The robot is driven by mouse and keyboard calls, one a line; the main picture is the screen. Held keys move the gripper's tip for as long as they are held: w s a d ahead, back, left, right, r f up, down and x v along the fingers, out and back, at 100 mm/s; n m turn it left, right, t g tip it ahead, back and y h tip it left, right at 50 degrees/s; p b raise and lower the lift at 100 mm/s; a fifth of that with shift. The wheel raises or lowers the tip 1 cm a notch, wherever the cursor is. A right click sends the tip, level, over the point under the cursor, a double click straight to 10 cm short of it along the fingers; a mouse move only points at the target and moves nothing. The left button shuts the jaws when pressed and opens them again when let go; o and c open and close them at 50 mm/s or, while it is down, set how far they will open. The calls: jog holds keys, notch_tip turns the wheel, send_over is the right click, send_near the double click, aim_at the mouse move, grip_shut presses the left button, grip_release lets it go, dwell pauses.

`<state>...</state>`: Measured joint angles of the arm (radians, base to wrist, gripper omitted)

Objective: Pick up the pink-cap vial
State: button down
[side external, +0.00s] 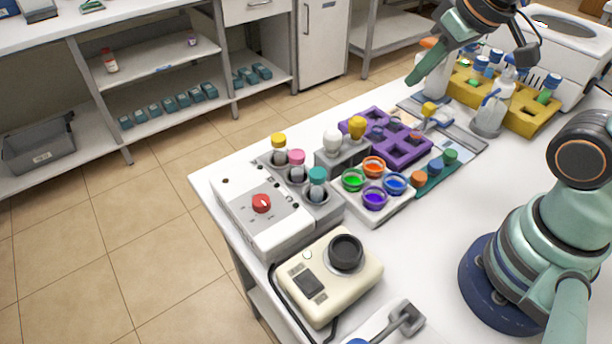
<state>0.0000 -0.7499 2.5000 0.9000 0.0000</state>
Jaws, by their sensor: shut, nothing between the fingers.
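The pink-cap vial (297,158) stands upright in the grey holder of a white device (262,232), in the middle of a row. A yellow-cap vial (279,142) stands behind it and a teal-cap vial (317,176) in front of it. Its lower part is hidden in the holder. My gripper (413,79) is shut and empty, high at the upper right, well apart from the vial. Its tip points down and to the left.
A grey block with white and yellow tops (333,139), a purple rack (413,148) and a tray of coloured cups (352,195) stand right of the vials. A cream device with a black knob (345,250) is in front. Yellow racks (530,117) and bottles are at right.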

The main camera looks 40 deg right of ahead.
jog(key=c, duration=1.5)
grip_release()
jog(key=shift+c, duration=0.2)
jog(key=o, duration=0.8)
jog(key=n+g, duration=0.6)
jog(key=n, duration=1.4)
send_over(297, 154)
notch_tip(297, 154, down, 5)
notch_tip(297, 154, down, 12)
jog(key=shift+r, duration=0.25)
